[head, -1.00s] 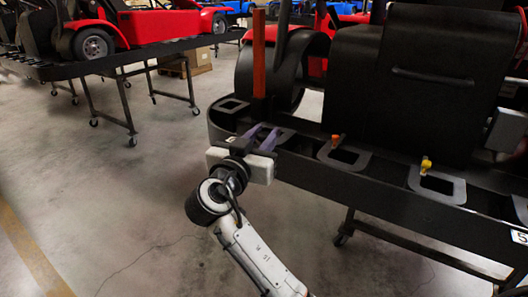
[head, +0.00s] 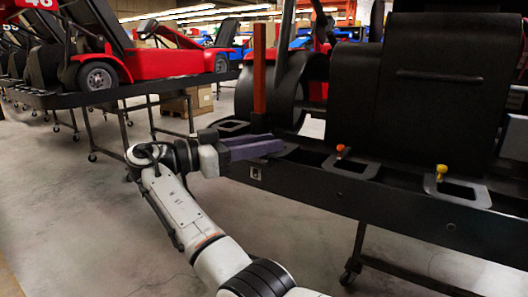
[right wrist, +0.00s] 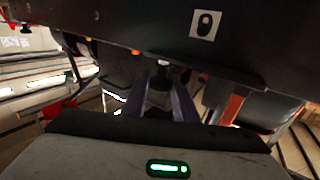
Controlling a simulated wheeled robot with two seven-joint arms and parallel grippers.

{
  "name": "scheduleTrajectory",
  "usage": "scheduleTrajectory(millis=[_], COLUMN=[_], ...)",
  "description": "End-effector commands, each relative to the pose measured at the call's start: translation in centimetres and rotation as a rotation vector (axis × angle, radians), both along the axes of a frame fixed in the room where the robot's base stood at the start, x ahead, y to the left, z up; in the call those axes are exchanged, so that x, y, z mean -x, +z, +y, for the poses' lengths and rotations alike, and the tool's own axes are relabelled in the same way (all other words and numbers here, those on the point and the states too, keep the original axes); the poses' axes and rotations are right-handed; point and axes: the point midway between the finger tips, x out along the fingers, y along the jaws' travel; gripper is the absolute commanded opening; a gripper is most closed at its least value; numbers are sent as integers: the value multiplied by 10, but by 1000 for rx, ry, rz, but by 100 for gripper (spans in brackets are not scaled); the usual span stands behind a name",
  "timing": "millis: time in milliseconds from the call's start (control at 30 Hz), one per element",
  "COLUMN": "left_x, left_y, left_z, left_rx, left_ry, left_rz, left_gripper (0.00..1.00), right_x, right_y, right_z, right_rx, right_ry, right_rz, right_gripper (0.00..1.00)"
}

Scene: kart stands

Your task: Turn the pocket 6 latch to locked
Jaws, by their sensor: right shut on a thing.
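My right gripper (head: 255,147) has purple fingers lying level along the edge of the black kart stand (head: 330,198), by a pocket opening near its left end. In the right wrist view the fingers (right wrist: 162,100) are shut on a small dark knob-like piece (right wrist: 160,88) under the stand's dark face; I take it for the pocket 6 latch. The head view hides this piece behind the fingers. My left gripper is not in view.
An orange knob (head: 341,150) and a yellow knob (head: 441,172) stand by other openings to the right. An orange-red post (head: 259,68) rises behind my gripper, and a black seat (head: 433,85) stands right. Another stand with a red kart (head: 165,52) is back left. Open floor lies between.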

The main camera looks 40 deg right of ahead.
Motion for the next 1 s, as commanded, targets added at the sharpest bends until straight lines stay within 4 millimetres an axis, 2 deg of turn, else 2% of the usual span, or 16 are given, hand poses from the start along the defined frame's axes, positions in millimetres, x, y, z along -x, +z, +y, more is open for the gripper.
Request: scheduleTrajectory(millis=[333,967,1000], left_x=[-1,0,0], left_y=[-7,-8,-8], left_z=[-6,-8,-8], left_rx=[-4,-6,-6], left_ry=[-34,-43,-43], left_rz=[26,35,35], left_gripper=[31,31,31], right_x=[0,0,0], right_y=[1,1,1], right_z=[-1,-1,-1], right_rx=[0,0,0], right_ry=[-93,-118,-118], right_rz=[-1,-2,-2], right_gripper=[4,4,28])
